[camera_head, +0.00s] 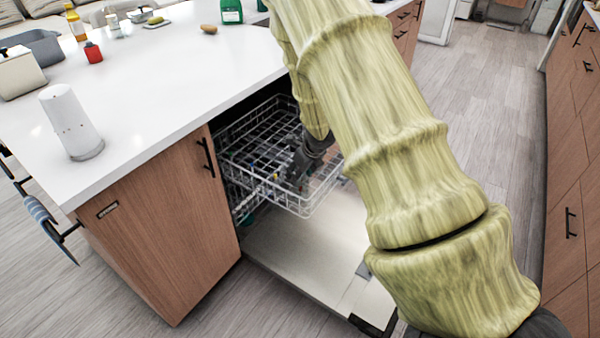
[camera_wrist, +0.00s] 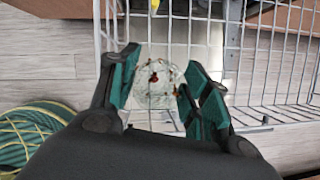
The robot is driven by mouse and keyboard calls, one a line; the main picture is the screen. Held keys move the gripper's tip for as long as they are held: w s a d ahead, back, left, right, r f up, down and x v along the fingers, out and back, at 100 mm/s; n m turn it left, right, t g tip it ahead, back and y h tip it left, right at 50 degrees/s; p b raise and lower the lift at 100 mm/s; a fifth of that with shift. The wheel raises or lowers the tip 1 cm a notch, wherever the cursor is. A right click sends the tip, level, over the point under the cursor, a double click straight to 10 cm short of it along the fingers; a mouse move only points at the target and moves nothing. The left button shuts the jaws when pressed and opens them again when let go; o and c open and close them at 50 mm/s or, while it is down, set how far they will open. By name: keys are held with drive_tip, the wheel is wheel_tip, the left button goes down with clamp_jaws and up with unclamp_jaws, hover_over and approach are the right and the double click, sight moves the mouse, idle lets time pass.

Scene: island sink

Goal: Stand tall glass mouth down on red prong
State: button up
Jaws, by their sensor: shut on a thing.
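My gripper (camera_head: 299,166) reaches into the pulled-out dishwasher rack (camera_head: 323,196). In the wrist view my gripper (camera_wrist: 160,84) has its two teal finger pads on either side of a clear glass (camera_wrist: 158,92) and is shut on it. The glass is seen nearly end-on, so its height and which end is its mouth cannot be told. Red and orange spots show in or through the glass; I cannot tell whether one is the red prong. In the head view the glass is not made out, and small coloured prong tips in the rack are too small to tell apart.
The white wire rack (camera_wrist: 262,108) surrounds my gripper closely. The open dishwasher door (camera_head: 300,250) lies below it. The white countertop (camera_head: 170,75) is beside the rack, with a white cylinder (camera_head: 71,122), a red bottle (camera_head: 93,53) and other items on it.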

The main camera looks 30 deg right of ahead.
drive_tip(key=o, duration=1.5)
drive_tip(key=shift+o, duration=0.2)
drive_tip(key=v, duration=1.2)
drive_tip(key=shift+f, duration=0.1)
